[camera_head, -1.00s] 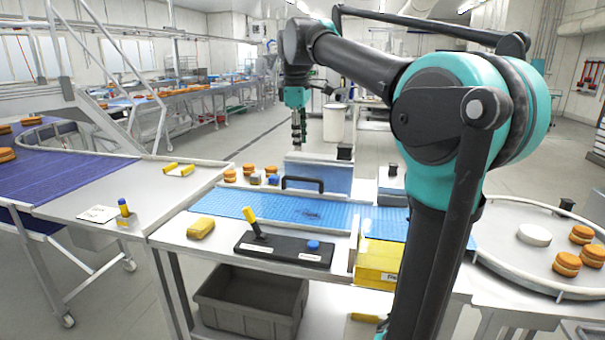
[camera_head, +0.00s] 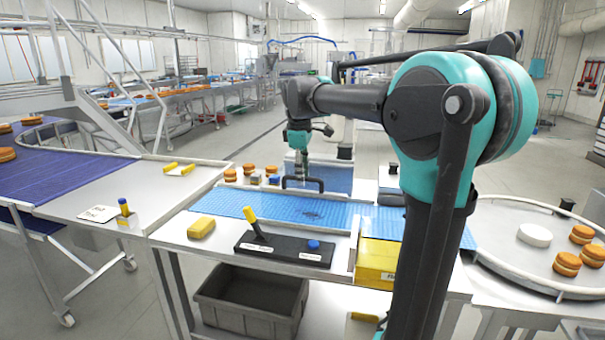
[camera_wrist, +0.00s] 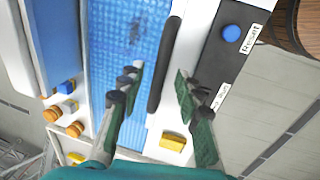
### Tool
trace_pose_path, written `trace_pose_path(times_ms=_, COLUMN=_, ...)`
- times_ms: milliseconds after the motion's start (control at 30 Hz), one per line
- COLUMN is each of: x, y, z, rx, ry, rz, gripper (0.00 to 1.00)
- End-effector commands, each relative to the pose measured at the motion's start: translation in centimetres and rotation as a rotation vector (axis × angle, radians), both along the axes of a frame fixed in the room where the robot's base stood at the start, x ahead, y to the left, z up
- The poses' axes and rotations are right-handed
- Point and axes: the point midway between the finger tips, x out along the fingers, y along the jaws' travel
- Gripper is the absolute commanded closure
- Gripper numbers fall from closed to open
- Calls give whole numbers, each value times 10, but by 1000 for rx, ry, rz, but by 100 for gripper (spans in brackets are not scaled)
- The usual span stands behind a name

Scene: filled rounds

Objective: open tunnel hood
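The tunnel hood's black handle (camera_head: 303,182) shows as a bracket in front of an upright blue translucent panel (camera_head: 335,178) over the blue conveyor belt (camera_head: 330,212). I take this panel for the hood; its exact edges are hard to tell. My gripper (camera_head: 302,178) points down at the handle in the head view. In the wrist view my gripper (camera_wrist: 160,75) is open, with one finger on each side of the black handle (camera_wrist: 165,65). Whether the fingers touch it or hang above it cannot be told.
A black control box (camera_head: 285,248) with a yellow lever and blue button stands in front of the belt, beside a yellow block (camera_head: 201,227). Several orange filled rounds (camera_head: 249,170) lie left of the panel. A yellow box (camera_head: 377,262) stands right of the control box.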

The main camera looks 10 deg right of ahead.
Motion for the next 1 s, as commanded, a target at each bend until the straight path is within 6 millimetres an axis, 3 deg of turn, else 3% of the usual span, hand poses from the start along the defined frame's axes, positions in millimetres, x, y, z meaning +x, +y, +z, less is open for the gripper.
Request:
trace_pose_path(times_ms=67, x=0, y=0, z=0, rx=0, ry=0, rz=0, gripper=67)
trace_pose_path(times_ms=333, x=0, y=0, z=0, rx=0, ry=0, rz=0, gripper=100)
trace_pose_path(times_ms=767, x=0, y=0, z=1, rx=1, ry=4, rz=0, gripper=100)
trace_pose_path(times_ms=1000, x=5, y=-2, z=17, rx=24, ry=61, rz=-2, gripper=100)
